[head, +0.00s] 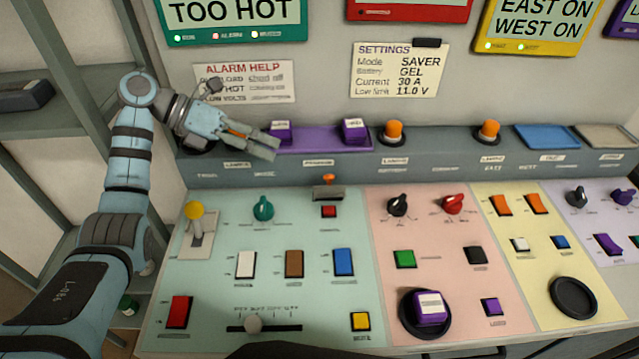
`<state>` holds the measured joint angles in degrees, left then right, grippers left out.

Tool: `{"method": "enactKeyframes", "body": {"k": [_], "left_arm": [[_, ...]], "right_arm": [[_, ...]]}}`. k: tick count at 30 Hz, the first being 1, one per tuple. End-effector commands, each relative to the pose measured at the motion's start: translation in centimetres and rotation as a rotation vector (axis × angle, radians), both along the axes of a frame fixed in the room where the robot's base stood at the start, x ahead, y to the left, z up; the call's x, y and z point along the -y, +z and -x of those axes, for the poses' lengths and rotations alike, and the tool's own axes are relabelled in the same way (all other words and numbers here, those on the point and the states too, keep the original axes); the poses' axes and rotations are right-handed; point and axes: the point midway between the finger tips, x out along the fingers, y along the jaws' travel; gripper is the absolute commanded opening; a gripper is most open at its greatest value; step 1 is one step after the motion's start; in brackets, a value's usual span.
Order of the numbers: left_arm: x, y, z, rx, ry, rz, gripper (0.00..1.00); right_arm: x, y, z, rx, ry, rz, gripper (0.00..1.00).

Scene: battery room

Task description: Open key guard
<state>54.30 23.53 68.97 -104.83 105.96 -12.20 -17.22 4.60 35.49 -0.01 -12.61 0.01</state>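No label that I can read says key guard. The piece most like a guard is a grey flap (328,193) with an orange knob, just above a red button (328,211) on the pale green panel. I cannot tell for sure that it is the key guard. My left gripper (274,149) is over the grey ledge at the back, up and left of the flap and apart from it. Its fingers point right, near a purple block, and hold nothing I can make out. The gap between the fingertips is unclear. The gripper hides part of the ledge's left end. My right gripper is not in view.
A yellow-knobbed lever (195,212) and a teal knob (263,208) stand left of the flap. Purple blocks (354,130) and orange-topped knobs (394,131) stand on the ledge (440,150). A purple block (431,308) sits in a black round holder. A shelf stands at left.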

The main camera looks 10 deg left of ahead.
Motion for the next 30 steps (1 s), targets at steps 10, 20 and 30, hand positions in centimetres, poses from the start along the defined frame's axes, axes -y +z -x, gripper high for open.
{"method": "enactKeyframes", "body": {"k": [10,20,30], "left_arm": [[6.7,-4.3,-1.5,-0.001,-0.004,0.003,0.39],[11.2,-7.7,-2.7,0.000,-0.002,0.000,0.39],[11.3,-7.8,-2.8,0.001,-0.001,0.000,0.23]], "right_arm": [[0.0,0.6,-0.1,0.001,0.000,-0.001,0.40],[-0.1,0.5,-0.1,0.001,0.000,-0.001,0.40],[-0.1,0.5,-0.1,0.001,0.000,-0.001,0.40]]}}
